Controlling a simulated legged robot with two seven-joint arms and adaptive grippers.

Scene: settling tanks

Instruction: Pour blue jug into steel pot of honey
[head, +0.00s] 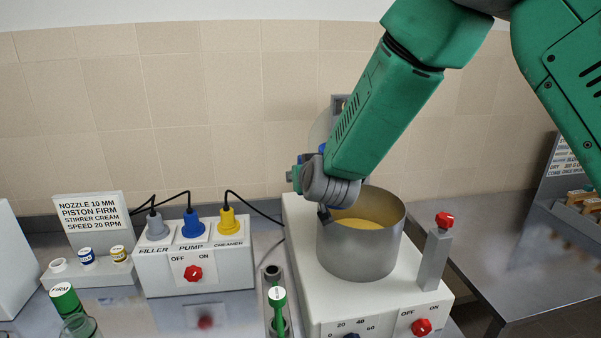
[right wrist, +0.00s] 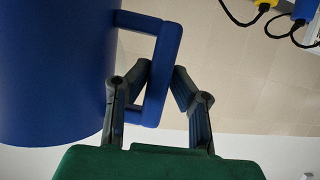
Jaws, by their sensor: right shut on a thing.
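The steel pot (head: 358,255) stands upright on a white machine, with amber honey (head: 362,224) in it. My right gripper (head: 325,212) is over the pot's left rim, partly hidden by my green arm. In the right wrist view my right gripper (right wrist: 163,80) is shut on the handle of the blue jug (right wrist: 60,70), one finger through the loop. In the head view the jug is almost wholly hidden behind my arm, so its tilt and any pouring cannot be told. My left gripper is not in view.
A red-knobbed post (head: 434,255) stands right of the pot. The right table is mostly clear.

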